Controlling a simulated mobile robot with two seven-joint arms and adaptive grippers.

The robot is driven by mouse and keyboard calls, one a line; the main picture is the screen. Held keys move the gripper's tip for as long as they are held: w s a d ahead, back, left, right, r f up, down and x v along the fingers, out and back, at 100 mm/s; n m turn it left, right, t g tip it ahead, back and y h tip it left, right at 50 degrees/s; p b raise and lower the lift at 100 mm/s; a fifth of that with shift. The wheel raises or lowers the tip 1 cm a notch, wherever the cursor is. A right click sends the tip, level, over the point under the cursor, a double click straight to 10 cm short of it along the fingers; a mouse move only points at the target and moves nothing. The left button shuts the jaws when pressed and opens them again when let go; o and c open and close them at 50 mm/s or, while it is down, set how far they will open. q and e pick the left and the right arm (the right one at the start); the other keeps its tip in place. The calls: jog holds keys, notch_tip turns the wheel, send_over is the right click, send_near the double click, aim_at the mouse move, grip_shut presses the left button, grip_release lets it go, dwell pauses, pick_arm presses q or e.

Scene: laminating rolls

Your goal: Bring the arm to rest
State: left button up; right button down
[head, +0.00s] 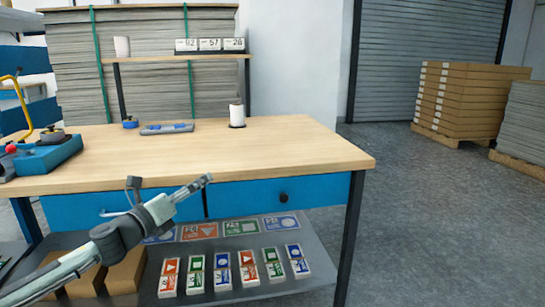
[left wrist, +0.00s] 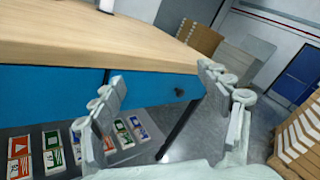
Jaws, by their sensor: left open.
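My left gripper (head: 205,181) reaches in from the lower left in the head view, in front of the blue drawers of the workbench. In the left wrist view its two fingers (left wrist: 165,105) stand wide apart with nothing between them. The gripper is apart from the bench and touches nothing that I can see. My right gripper is not in either view.
The wooden workbench (head: 250,150) carries a white roll on a holder (head: 237,114), a blue-grey tray (head: 167,128) and a blue device (head: 45,155). Several labelled boxes (head: 222,272) stand on the lower shelf. The floor (head: 440,220) to the right is clear.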

pick_arm(q)
jog(key=s+a+f+n+g+y, duration=0.1)
jog(key=s+f+n+y, duration=0.25)
jog(key=f+n, duration=0.35)
jog(key=s+a+f+n+g+y+p, duration=0.1)
jog(key=s+f+n+y, duration=0.1)
jog(key=s+f+n, duration=0.5)
jog(key=s+f+n+g+y, duration=0.2)
jog(key=f+n, duration=0.4)
jog(key=f, duration=0.2)
jog(key=s+a+f+n+g, duration=0.1)
jog(key=s+f+n+g, duration=0.2)
jog(key=s, duration=0.6)
jog(key=s+a+f+n+g+y, duration=0.1)
jog(key=s+a+f+n+g, duration=0.1)
jog(key=s+f+n, duration=0.3)
jog(key=s+a+f+n+g+p, duration=0.1)
jog(key=s+f+n+g, duration=0.3)
jog(key=s+f, duration=0.5)
jog(key=s+a, duration=0.1)
jog(key=s, duration=0.5)
jog(key=shift+a+f+y, duration=0.2)
jog(key=shift+y, duration=0.15)
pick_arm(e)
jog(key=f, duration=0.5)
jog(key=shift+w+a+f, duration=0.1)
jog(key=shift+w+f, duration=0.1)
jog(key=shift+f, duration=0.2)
pick_arm(q)
jog(key=shift+s, duration=0.1)
